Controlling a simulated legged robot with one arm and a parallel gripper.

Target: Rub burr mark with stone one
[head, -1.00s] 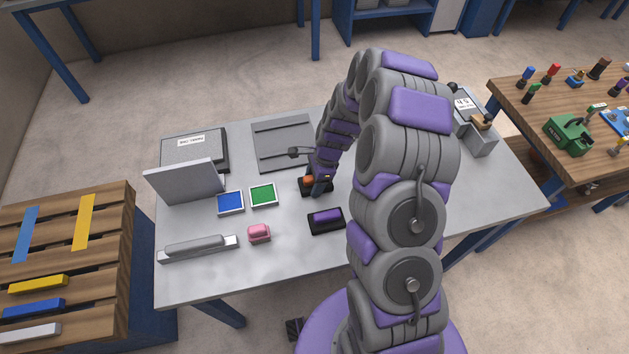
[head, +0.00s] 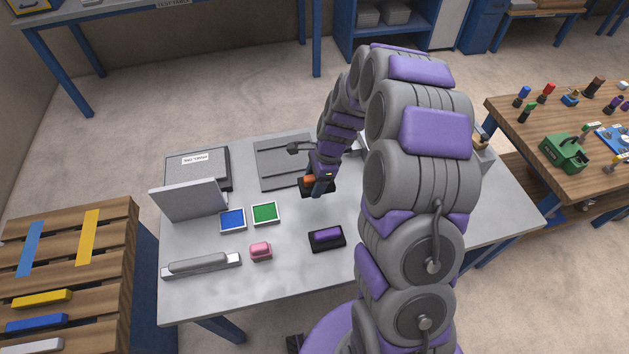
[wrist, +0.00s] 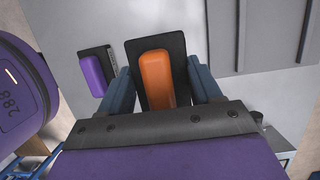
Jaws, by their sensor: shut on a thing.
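My gripper (head: 320,184) is shut on an orange block on a black base (wrist: 155,75), held between its blue-grey fingers in the wrist view. The block appears raised a little above the grey table. Which of these is stone one I cannot tell. A grey plate with ridges (head: 272,170) lies behind my gripper. I cannot make out a burr mark.
Blue (head: 232,220) and green (head: 265,213) squares, a pink block (head: 261,251) and a long grey bar on a base (head: 201,265) lie at left. A grey upright panel (head: 188,199) stands behind them. The table's front middle is clear. My arm hides much of the right side.

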